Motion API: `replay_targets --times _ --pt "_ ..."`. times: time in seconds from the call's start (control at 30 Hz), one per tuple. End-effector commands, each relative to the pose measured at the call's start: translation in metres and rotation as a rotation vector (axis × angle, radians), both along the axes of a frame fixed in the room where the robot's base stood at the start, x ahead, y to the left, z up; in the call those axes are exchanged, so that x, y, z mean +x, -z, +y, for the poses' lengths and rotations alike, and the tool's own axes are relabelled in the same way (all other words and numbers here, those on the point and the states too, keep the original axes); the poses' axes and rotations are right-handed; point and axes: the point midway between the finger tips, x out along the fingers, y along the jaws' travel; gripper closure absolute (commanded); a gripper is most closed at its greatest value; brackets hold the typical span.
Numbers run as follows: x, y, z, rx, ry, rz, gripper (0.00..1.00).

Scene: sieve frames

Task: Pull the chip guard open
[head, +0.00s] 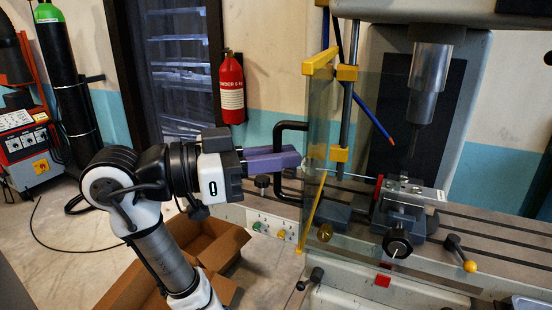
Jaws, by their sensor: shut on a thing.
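The chip guard (375,180) is a clear panel with a yellow edge, hung by yellow clamps on a dark vertical post. It stands in front of the milling machine's vise and spindle. A black bent handle (291,126) projects from its left edge. My gripper (298,158) reaches in from the left with purple fingers. The fingers are shut on the handle at its upright part. The fingertips partly hide the handle, so the exact contact is hard to see.
A vise (408,196) sits on the slotted machine table (490,231) behind the guard. A yellow-knobbed lever (469,265) stands at right. Open cardboard boxes (215,245) lie on the floor under my arm. A red fire extinguisher (231,88) hangs on the wall behind.

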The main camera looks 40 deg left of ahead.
Motion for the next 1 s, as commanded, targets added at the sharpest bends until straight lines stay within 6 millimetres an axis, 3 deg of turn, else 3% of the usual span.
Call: replay_targets --times 0.57,0.6,0.7,1.0 --pt "0.0021 -0.0014 -0.0003 -0.002 -0.001 0.001 1.0" --pt "0.0021 -0.0014 -0.0003 -0.002 -0.001 0.001 0.88" --pt "0.0017 -0.0012 -0.0004 -0.001 0.0 0.0 0.75" --pt "-0.0009 0.0 0.0017 0.0 -0.001 0.0 0.75"
